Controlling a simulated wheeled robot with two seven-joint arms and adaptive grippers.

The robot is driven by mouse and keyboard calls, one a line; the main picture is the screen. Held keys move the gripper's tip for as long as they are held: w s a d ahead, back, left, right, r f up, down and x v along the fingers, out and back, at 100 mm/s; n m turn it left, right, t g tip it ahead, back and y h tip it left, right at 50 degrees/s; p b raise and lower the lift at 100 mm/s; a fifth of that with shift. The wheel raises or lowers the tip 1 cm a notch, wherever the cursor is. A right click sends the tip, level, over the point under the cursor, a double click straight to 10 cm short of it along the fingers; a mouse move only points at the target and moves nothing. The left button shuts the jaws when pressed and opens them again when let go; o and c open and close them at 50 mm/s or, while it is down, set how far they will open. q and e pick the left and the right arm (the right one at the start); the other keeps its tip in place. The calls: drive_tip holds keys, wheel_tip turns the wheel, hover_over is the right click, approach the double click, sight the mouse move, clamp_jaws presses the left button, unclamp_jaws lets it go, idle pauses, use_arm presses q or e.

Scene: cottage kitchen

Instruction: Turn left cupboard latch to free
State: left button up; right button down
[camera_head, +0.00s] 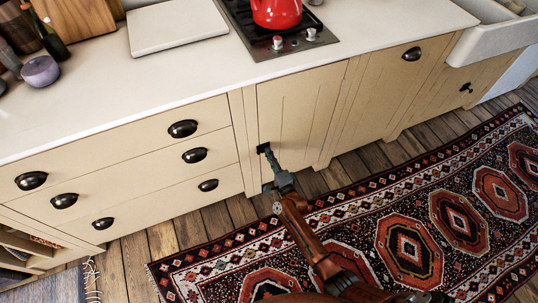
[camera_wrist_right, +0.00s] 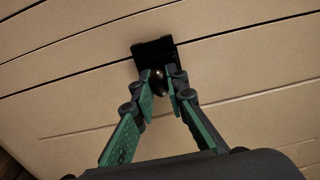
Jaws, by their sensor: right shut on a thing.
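The left cupboard latch (camera_head: 263,148) is a small dark fitting at the left edge of the cream cupboard door (camera_head: 300,110) below the hob. In the right wrist view the latch has a black plate (camera_wrist_right: 153,49) and a rounded dark knob (camera_wrist_right: 159,84). My right gripper (camera_head: 270,162) reaches up to the latch from the lower right. In the wrist view its green and black fingers (camera_wrist_right: 160,84) are shut on the knob, one on each side. The fingers hide part of the latch, and I cannot tell how far it is turned. My left gripper is not in view.
Drawers with dark cup handles (camera_head: 182,129) stand left of the door. Another latch (camera_head: 466,88) sits on a cupboard farther right. A red kettle (camera_head: 276,12) stands on the hob (camera_head: 290,40) above. A patterned rug (camera_head: 440,215) covers the floor in front.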

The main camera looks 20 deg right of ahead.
drive_tip(key=c, duration=1.9)
unclamp_jaws()
drive_tip(key=s, duration=1.2)
drive_tip(key=shift+d, duration=0.2)
